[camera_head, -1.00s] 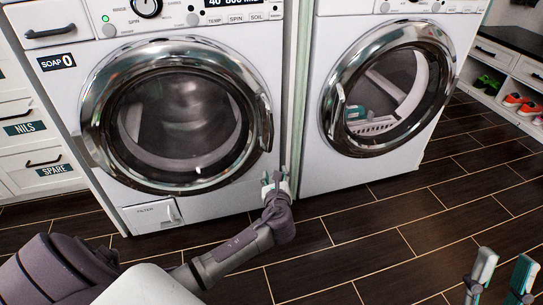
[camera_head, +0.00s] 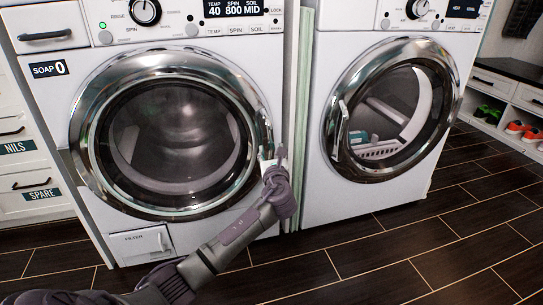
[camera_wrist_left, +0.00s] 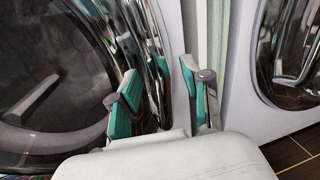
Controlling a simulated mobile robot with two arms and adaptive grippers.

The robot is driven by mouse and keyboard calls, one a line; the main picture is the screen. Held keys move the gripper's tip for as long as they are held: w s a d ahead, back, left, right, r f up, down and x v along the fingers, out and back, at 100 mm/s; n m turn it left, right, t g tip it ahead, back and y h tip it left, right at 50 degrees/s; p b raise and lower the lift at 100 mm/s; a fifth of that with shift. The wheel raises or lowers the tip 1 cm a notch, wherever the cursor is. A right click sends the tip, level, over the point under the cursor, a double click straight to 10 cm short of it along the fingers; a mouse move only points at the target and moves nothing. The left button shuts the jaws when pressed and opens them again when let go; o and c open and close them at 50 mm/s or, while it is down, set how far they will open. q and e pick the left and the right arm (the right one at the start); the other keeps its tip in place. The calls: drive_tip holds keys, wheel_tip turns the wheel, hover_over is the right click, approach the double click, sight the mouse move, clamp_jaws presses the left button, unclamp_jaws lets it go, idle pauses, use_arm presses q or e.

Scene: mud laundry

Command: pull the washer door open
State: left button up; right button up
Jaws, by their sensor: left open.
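The washer (camera_head: 45,100) is the white machine on the left, with its round chrome-rimmed door (camera_head: 88,150) shut. The door's handle (camera_head: 267,130) is at the right side of the rim. My left gripper (camera_head: 271,156) is open at the lower end of this handle. In the left wrist view, the left gripper's teal-padded fingers (camera_wrist_left: 165,95) stand apart, with the chrome rim and handle (camera_wrist_left: 155,60) showing between and beyond them. I cannot tell whether a finger touches the handle. My right gripper is not in view.
A second white machine (camera_head: 320,190) with a round door stands to the right, past a narrow pale green gap (camera_head: 300,90). Drawers (camera_head: 35,195) are at the far left. A shoe cubby (camera_head: 505,95) is at the far right. The dark tiled floor (camera_head: 400,245) in front is clear.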

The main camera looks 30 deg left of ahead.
use_arm(q)
drive_tip(key=shift+x, duration=1)
clamp_jaws()
